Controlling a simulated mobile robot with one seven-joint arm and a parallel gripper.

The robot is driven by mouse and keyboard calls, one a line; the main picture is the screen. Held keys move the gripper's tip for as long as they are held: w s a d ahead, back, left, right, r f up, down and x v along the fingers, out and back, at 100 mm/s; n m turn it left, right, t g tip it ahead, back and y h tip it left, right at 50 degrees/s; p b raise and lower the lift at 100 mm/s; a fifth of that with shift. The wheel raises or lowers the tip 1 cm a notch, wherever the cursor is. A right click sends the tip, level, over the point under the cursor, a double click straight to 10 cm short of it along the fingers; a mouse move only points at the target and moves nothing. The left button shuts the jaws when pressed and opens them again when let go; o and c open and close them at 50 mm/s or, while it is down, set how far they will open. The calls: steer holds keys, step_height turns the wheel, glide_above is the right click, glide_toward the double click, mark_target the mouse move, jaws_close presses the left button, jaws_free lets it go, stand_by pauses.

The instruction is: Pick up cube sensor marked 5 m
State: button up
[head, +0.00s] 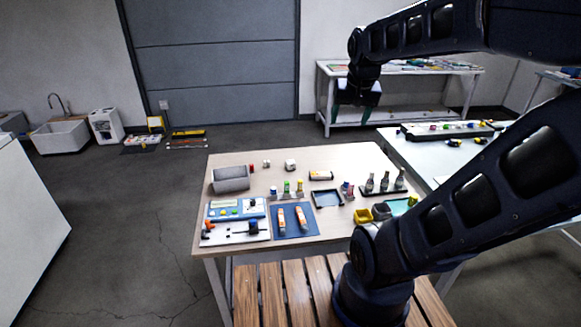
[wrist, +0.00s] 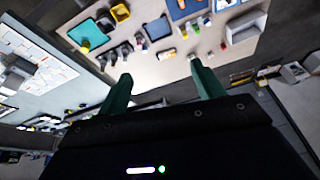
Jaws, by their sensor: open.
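A small white cube (head: 290,165) stands near the far edge of the wooden-topped table. My gripper (head: 351,112) is raised beyond the far side of the table, to the right of the white cube. Its green fingers are apart with nothing between them. They also show in the wrist view (wrist: 160,72), where the tabletop appears upside down.
The table (head: 225,160) holds a grey bin (head: 230,179), a blue mat (head: 293,232) with orange-and-white items, several bottles (head: 384,182), a dark tray (head: 326,198) and yellow bins (head: 362,216). A white side table (head: 425,155) stands right. My arm covers the near right corner.

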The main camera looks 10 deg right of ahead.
steer(key=w+a+f+m+g, duration=0.15)
steer(key=w+m, duration=0.25)
steer(key=w, duration=1.2)
steer(key=m+g+h, duration=0.2)
steer(key=m+h, duration=0.3)
steer(key=m, duration=0.5)
glide_above(290, 161)
steer(key=s+a, duration=0.2)
steer(key=a, duration=0.2)
step_height(290, 161, down, 35)
steer(key=x, duration=0.5)
steer(key=shift+w+f, duration=0.1)
steer(key=shift+w, duration=0.2)
steer(key=shift+w+x, duration=0.15)
steer(key=shift+x, duration=1.25)
steer(key=shift+w+x, duration=0.15)
steer(key=shift+x, duration=1.2)
steer(key=shift+a, duration=0.1)
steer(key=c, duration=1.1)
